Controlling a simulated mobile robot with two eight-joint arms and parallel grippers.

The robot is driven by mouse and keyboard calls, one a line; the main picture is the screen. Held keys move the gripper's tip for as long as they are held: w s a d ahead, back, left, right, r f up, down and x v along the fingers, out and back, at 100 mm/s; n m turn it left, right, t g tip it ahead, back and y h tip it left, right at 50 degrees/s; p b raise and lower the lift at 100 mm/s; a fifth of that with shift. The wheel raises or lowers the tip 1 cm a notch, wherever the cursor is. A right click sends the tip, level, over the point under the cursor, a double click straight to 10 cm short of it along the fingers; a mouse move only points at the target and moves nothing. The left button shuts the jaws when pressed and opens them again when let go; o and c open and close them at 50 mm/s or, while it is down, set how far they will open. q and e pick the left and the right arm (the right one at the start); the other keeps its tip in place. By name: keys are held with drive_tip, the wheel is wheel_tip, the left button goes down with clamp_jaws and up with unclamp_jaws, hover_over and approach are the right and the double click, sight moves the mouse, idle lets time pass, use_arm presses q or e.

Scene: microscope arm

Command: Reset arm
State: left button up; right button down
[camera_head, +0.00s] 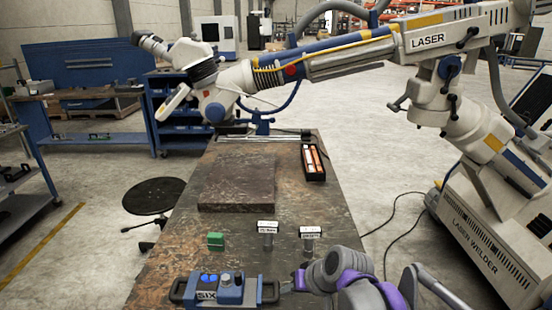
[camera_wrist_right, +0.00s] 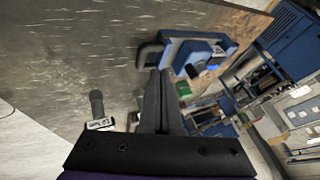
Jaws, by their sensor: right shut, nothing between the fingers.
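The jointed laser welder arm (camera_head: 350,58) reaches across the back of the workbench, from its cabinet at right to the microscope head (camera_head: 195,65) at left. A blue and grey control box (camera_head: 228,288) with knobs and black end handles lies at the bench's near edge. It also shows in the right wrist view (camera_wrist_right: 215,45). My right gripper (camera_head: 288,286) is shut and empty beside the box's right handle; contact is unclear. Its closed fingers in the right wrist view (camera_wrist_right: 160,75) point toward that handle. My left gripper is not in view.
On the workbench (camera_head: 170,262) stand a green block (camera_head: 215,241), two labelled posts (camera_head: 267,238) (camera_head: 310,241), a dark flat plate (camera_head: 237,183) and a black tray (camera_head: 314,165). A round stool (camera_head: 153,195) stands left. Cables lie on the floor at right.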

drive_tip(key=s+d+f+h+p, duration=0.1)
drive_tip(key=s+d+h+p, duration=0.1)
drive_tip(key=s+d, duration=0.5)
drive_tip(key=s+d+f+m+h+p, duration=0.1)
drive_tip(key=s+d, duration=0.6)
drive_tip(key=s, duration=0.7)
drive_tip(key=shift+d+f+t+h+p, duration=0.25)
drive_tip(key=shift+f+t+h+p, duration=0.15)
drive_tip(key=shift+f+h+p, duration=0.55)
